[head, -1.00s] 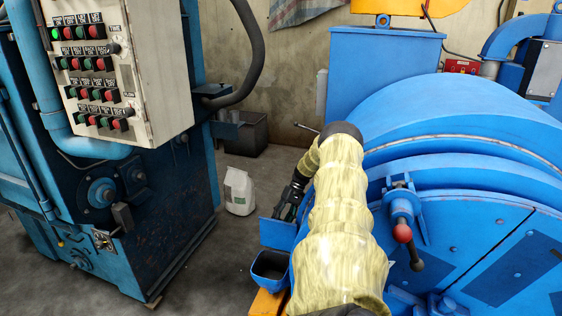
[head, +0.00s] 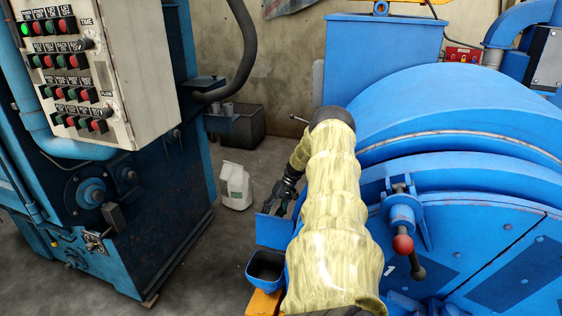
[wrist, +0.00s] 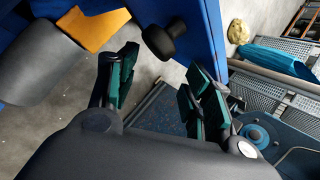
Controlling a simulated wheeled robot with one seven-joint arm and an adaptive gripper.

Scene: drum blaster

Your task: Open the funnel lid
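My gripper (head: 274,202) is at the left of the blue drum machine, above a blue plate (head: 274,232). In the wrist view my gripper (wrist: 160,66) has its two green-padded fingers apart with nothing between them. A black knob (wrist: 164,40) on a blue surface (wrist: 195,28) lies just beyond the fingertips, apart from them. A small blue open-topped container (head: 266,266) with a dark inside sits below the plate. I cannot tell for sure which blue part is the funnel lid. My sleeved arm hides part of the machine.
The blue drum (head: 450,115) with a red-knobbed lever (head: 402,244) fills the right. A blue cabinet with a control panel (head: 75,75) stands left. A white bag (head: 235,186) and dark bin (head: 240,132) are on the floor between. A yellow-orange part (wrist: 95,28) shows near the knob.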

